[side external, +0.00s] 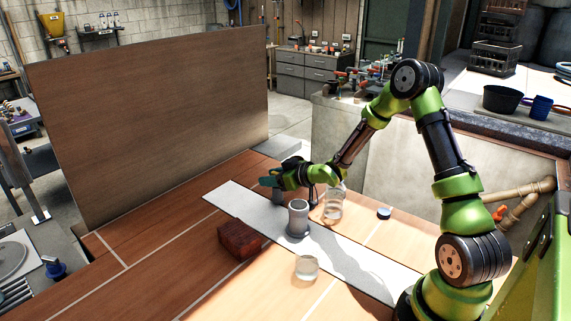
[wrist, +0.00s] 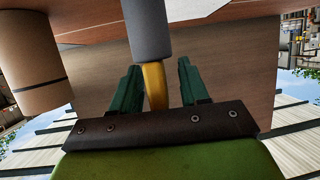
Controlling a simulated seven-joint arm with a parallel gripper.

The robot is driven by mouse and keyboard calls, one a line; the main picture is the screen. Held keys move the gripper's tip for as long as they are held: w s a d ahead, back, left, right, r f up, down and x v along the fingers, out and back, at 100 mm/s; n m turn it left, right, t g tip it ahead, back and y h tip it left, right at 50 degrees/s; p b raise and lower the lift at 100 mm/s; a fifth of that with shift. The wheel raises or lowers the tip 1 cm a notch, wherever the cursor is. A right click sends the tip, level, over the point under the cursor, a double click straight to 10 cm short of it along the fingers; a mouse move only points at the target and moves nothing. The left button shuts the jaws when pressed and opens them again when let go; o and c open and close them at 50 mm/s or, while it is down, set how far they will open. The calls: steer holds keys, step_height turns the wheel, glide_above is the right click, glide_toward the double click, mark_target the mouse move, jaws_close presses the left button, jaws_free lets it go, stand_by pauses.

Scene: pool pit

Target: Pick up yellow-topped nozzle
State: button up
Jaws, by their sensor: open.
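The nozzle shows in the wrist view as a grey body (wrist: 148,30) with a yellow top (wrist: 155,84). The yellow top lies between the two green fingers of my gripper (wrist: 157,84), with gaps visible on both sides. My gripper is open and not closed on it. In the side external view my gripper (side external: 271,180) is low over the far part of the pale strip. A grey piece of the nozzle (side external: 278,195) shows just below the fingers, and its yellow top is hidden there.
A grey cylinder (side external: 298,219) stands close by on the pale strip (side external: 350,258). A clear jar (side external: 333,208), a clear glass (side external: 307,268), a red-brown brick (side external: 238,239) and a small dark cap (side external: 384,213) are around it. A large brown panel (side external: 150,120) stands behind.

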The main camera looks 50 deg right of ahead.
jaws_close()
stand_by(0.3)
